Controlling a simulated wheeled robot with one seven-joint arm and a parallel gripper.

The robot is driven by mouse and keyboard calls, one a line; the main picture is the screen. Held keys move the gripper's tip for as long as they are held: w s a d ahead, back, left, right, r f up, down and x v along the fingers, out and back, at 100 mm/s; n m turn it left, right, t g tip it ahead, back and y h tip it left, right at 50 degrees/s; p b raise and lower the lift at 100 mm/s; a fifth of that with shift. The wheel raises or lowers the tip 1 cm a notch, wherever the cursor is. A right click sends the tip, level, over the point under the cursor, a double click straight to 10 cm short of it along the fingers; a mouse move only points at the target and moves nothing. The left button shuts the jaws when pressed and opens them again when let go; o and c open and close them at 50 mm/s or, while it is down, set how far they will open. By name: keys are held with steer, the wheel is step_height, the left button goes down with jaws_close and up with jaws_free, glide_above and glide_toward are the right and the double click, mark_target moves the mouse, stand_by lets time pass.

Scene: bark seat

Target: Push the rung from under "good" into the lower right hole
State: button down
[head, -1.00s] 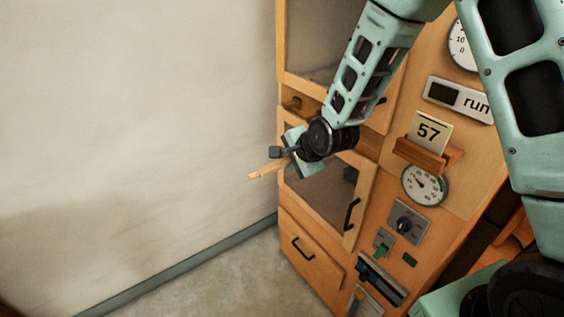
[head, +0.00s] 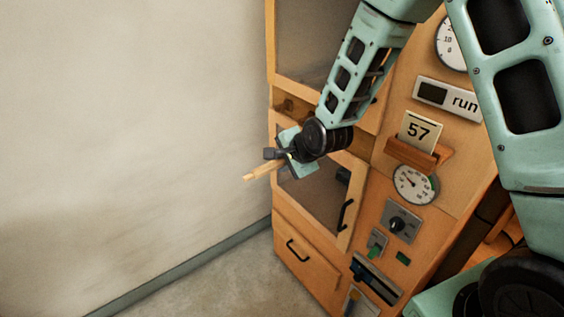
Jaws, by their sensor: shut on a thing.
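My gripper (head: 278,157) is shut on a light wooden rung (head: 258,172). The rung's free end points to the lower left, towards the pale wall. The gripper and rung are in the air in front of the wooden cabinet's left edge, over its glazed door. The part of the rung between the jaws is hidden. I see no seat, no "good" label and no lower right hole in this view.
The wooden cabinet (head: 343,260) carries a "57" card (head: 418,131), a "run" panel (head: 449,97), a gauge (head: 415,184) and a knob (head: 400,224). Black handles stick out from its door and drawer. The wall (head: 130,110) and floor (head: 215,283) at left are clear.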

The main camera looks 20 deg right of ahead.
steer(key=shift+w+d+p, duration=0.2)
steer(key=shift+w+d, duration=0.25)
steer(key=shift+d, duration=0.85)
steer(key=shift+w+d+p, duration=0.15)
steer(key=shift+w+d, duration=0.25)
steer(key=shift+d, duration=0.95)
steer(key=shift+w+d+p, duration=0.2)
steer(key=shift+w+d, duration=0.25)
steer(key=shift+d, duration=0.85)
stand_by(1.4)
steer(key=c, duration=1.1)
jaws_free()
steer(key=shift+c, duration=0.2)
steer(key=shift+r, duration=0.1)
steer(key=p+v, duration=0.2)
steer(key=v, duration=1.5)
steer(key=shift+s+p, duration=0.2)
steer(key=shift+p, duration=0.15)
steer(key=shift+d, duration=0.1)
